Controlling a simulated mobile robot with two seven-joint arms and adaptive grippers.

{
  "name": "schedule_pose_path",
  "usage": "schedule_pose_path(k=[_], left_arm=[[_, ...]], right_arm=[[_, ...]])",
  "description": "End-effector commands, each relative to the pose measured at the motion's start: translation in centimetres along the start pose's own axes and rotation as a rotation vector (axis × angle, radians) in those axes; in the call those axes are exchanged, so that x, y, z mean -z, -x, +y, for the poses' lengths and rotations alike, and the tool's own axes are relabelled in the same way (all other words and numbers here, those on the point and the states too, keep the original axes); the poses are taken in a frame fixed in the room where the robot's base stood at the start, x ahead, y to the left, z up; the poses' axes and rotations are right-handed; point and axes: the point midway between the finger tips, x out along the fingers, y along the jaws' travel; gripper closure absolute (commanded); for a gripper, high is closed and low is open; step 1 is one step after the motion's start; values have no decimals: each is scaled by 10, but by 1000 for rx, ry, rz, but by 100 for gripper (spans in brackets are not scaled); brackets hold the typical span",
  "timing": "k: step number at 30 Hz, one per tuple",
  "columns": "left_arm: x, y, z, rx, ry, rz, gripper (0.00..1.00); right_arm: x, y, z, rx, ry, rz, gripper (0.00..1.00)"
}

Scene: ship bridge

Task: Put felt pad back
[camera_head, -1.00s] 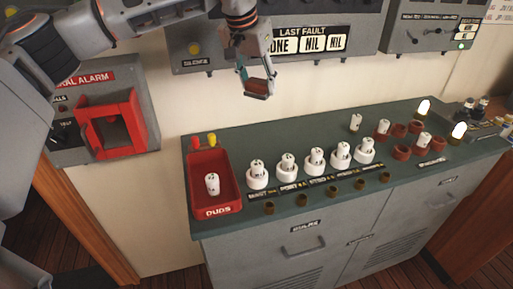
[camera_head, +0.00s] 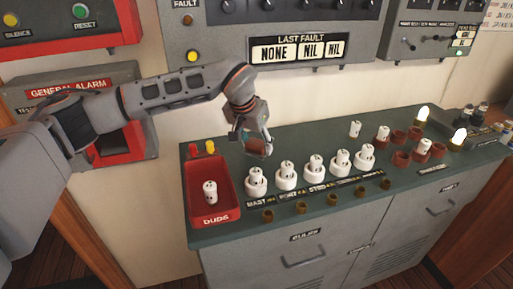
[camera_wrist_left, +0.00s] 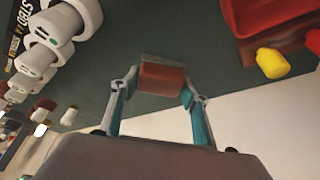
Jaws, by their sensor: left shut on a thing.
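My left gripper (camera_head: 250,133) is shut on a small reddish-brown piece, which looks like the felt pad (camera_head: 257,147). It is just above the back left of the green bench top, behind the leftmost white round holders. In the left wrist view the felt pad (camera_wrist_left: 162,78) sits between the two teal-lined fingertips (camera_wrist_left: 160,88), with the green surface behind it. I cannot tell whether the pad touches the bench. My right gripper is not in view.
A red DUDS tray (camera_head: 228,202) holding a white cylinder (camera_head: 210,191) is at the bench's left. White holders (camera_head: 286,175) with cylinders stand in a row, with brown rings (camera_head: 303,207) in front. Lit bulbs (camera_head: 424,112) and red-brown cups (camera_head: 402,158) are at the right.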

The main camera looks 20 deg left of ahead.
Motion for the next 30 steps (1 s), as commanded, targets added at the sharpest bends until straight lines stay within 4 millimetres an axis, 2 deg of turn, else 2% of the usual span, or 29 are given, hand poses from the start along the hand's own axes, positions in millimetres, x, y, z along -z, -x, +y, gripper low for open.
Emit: schedule_pose_path(k=[3, 14, 15, 17, 26, 30], left_arm=[[-6, -14, 0, 0, 0, -1, 75], [-7, -17, 0, 0, -1, 1, 75], [-7, -17, 0, 0, 0, 0, 52], [-7, -17, 0, 0, 0, 1, 38], [-7, -17, 0, 0, 0, 0, 38], [-5, -11, 0, 0, 0, 2, 38]], right_arm=[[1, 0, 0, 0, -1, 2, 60], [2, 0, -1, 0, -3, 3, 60], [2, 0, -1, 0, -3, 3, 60], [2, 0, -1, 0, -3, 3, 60], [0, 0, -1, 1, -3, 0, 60], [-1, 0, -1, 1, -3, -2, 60]])
